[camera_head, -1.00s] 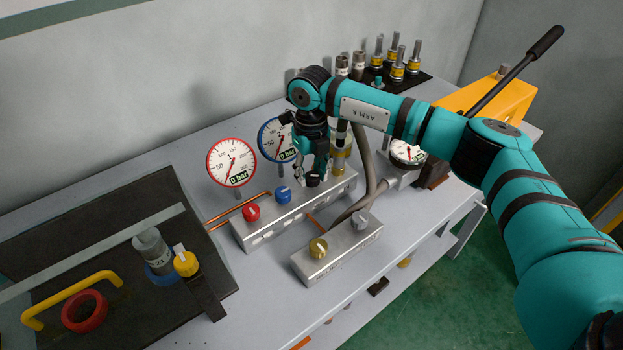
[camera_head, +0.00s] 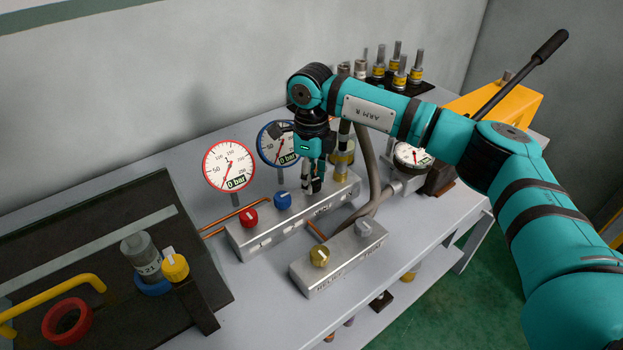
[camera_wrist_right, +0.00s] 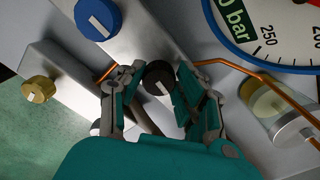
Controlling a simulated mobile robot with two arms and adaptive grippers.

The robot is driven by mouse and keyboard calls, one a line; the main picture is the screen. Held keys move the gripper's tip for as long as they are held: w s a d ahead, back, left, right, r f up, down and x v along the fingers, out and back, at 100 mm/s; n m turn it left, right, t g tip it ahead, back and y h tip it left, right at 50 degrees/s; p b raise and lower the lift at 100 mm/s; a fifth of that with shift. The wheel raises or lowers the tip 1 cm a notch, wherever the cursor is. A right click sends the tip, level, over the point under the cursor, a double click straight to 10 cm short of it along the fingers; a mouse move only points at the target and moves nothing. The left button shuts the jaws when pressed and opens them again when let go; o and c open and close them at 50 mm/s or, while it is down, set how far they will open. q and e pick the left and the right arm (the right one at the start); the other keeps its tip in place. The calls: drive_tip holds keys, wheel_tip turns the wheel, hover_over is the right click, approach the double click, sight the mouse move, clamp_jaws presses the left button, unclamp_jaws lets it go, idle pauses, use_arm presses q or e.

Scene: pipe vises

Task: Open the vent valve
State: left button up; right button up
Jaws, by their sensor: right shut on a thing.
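A black knob (camera_wrist_right: 159,78) sits at the right end of the long metal valve block (camera_head: 262,239), which carries a label that looks like VENT. My right gripper (camera_head: 314,187) points down over this end of the block. In the wrist view my right gripper (camera_wrist_right: 160,75) has one finger on each side of the black knob and is shut on it. In the head view the fingers mostly hide the knob. A red knob (camera_head: 249,217) and a blue knob (camera_head: 283,200) stand on the same block. My left gripper is not in view.
A red-rimmed gauge (camera_head: 229,166) reads 0 bar, and a blue-rimmed gauge (camera_head: 270,150) stands beside my wrist, partly hidden. A smaller block (camera_head: 350,262) with a yellow knob (camera_head: 319,253) and a grey knob is in front. Hoses pass right of the gripper.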

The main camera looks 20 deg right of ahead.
drive_tip(key=shift+r, duration=0.1)
idle(0.3)
drive_tip(key=o, duration=1.1)
drive_tip(key=shift+o, duration=0.2)
wheel_tip(320, 180, up, 12)
